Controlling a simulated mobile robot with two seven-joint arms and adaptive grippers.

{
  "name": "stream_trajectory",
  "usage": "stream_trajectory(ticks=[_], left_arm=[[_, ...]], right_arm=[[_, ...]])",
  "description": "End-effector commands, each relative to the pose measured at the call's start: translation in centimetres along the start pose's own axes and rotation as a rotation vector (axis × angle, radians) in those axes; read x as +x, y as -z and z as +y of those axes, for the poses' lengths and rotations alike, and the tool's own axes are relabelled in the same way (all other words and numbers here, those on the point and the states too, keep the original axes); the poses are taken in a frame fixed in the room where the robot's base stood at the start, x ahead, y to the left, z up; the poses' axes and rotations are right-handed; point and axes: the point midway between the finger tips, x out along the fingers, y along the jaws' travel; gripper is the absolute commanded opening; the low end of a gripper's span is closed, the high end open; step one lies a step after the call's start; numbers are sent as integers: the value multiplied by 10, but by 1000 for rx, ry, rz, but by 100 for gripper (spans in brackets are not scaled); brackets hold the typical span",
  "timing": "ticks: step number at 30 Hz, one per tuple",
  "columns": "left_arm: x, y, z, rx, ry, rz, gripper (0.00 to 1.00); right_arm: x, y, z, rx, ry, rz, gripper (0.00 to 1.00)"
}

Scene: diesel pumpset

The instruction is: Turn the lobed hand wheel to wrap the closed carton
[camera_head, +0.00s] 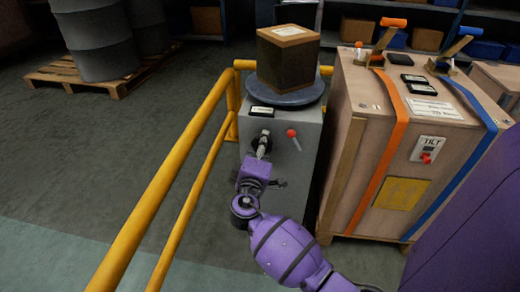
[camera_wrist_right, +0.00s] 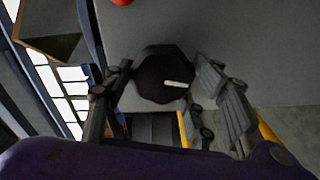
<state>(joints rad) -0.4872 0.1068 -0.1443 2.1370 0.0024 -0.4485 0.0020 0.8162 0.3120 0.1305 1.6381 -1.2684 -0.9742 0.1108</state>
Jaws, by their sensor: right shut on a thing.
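The closed carton (camera_head: 286,57) stands upright on a round dark turntable (camera_head: 291,97) on top of a grey machine cabinet. Its top is light brown with a pale label, and its sides look darker. The lobed hand wheel (camera_wrist_right: 162,78) is black with a white mark, on the grey cabinet face. In the head view my right gripper (camera_head: 263,146) reaches the cabinet front and mostly hides the wheel. In the right wrist view its fingers lie on either side of the wheel, shut on it. My left gripper is not in view.
A red-knobbed lever (camera_head: 292,133) sits right of the wheel. A yellow rail (camera_head: 180,168) runs along the left. A large strapped wooden crate (camera_head: 357,165) stands close on the right. Grey drums (camera_head: 98,40) stand on a pallet at the back left. The floor left of the rail is clear.

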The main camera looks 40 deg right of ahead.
Motion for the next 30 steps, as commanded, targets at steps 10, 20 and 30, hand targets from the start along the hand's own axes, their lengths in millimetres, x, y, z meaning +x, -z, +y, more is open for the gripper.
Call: stream_trajectory(ticks=[10,20,30], left_arm=[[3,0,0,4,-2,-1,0],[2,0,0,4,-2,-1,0],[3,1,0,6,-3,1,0]], right_arm=[[0,2,2,39,-2,4,26],[0,2,2,38,-2,4,61],[0,1,1,36,-1,2,70]])
